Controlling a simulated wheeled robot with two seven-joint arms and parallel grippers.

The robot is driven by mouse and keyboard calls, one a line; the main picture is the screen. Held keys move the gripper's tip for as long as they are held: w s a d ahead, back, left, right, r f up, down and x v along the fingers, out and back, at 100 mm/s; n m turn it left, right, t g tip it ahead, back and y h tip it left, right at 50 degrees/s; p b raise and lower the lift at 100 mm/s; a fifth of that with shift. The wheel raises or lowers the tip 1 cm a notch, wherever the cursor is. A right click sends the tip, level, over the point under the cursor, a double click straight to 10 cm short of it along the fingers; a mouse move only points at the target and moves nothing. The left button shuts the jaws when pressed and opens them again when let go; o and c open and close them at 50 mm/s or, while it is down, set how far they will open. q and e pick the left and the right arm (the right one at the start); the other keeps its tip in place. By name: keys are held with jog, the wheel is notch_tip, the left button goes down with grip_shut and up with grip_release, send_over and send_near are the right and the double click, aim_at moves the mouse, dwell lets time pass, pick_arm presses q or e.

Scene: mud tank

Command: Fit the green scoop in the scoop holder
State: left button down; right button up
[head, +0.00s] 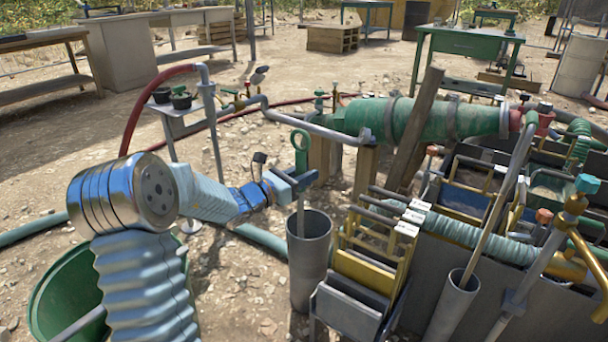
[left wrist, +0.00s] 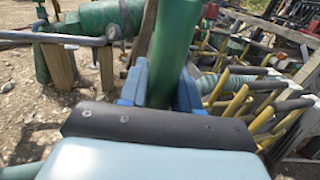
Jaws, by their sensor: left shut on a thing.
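The green scoop (head: 301,143) is upright, its green ringed end at the top and a pale shaft running down. My left gripper (head: 295,181) is shut on it just below the green end. In the left wrist view the green part (left wrist: 175,45) stands between my blue fingers. An upright grey tube (head: 308,262), which looks like the scoop holder, is right below the gripper. The shaft's lower part reaches the tube's open mouth; its lower end is hidden, and I cannot tell how deep it is. My right gripper is not in view.
Yellow and grey frames (head: 365,262) stand close to the right of the tube. A second grey tube (head: 452,308) holds a long-handled tool. A large green cylinder (head: 420,118) and pipes lie behind. A green bucket (head: 62,285) is at lower left. Bare stony ground lies left of the tube.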

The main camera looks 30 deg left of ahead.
pick_arm(q)
jog(key=shift+f+b, duration=0.65)
dwell(0.4)
jog(key=c, duration=0.7)
grip_release()
jog(key=shift+s, duration=0.15)
jog(key=p+v, duration=0.1)
jog(key=v, duration=1.2)
jog(key=shift+s+a+r, duration=0.1)
jog(key=shift+s+a, duration=0.1)
jog(key=shift+s, duration=0.05)
jog(key=shift+s, duration=0.1)
